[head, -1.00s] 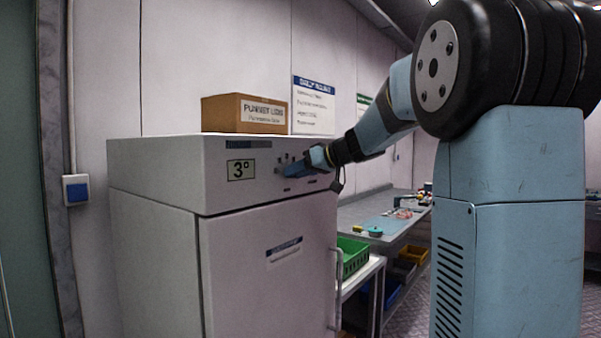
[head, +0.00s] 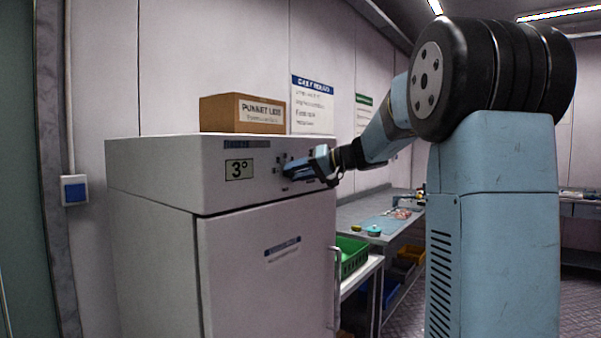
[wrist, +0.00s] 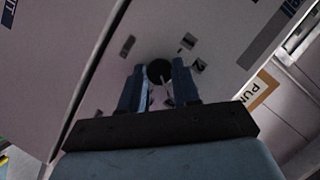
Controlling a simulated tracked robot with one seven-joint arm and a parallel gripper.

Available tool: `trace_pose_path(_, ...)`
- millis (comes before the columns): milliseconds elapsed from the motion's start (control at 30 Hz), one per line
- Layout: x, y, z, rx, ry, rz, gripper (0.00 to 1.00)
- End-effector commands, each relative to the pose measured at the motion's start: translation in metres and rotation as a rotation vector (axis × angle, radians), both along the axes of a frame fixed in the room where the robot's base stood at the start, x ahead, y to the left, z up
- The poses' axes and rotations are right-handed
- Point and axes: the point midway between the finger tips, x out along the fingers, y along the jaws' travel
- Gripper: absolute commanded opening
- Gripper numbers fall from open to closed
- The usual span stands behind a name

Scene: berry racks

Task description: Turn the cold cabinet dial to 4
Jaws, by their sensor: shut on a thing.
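The cold cabinet (head: 150,165) is a white box with a door and a top panel. Its display (head: 239,169) reads 3°. The dial (wrist: 159,70) is a dark round knob on the panel, with small dark number marks around it; a 2 can be made out in the wrist view. My gripper (wrist: 160,82) is shut on the dial, one blue finger on each side of it. In the head view my gripper (head: 290,170) reaches the panel from the right and hides most of the dial. The dial's pointer setting is hard to read.
A cardboard box (head: 222,113) marked for punnet lids stands on top of the cabinet. The door handle (head: 336,285) sticks out below my arm. A green crate (head: 352,258) and a workbench (head: 350,213) are to the right.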

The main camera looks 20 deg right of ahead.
Motion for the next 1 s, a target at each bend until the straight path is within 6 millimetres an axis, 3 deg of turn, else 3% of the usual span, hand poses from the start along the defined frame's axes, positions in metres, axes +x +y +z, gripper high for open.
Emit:
trace_pose_path(767,0.0017,-0.0012,-0.0015,0.094,0.068,-0.004,0.01)
trace_pose_path(800,0.0017,-0.0011,-0.0015,0.093,0.068,-0.005,0.34)
trace_pose_path(1000,0.0011,0.0003,-0.0012,0.093,0.068,-0.002,0.53)
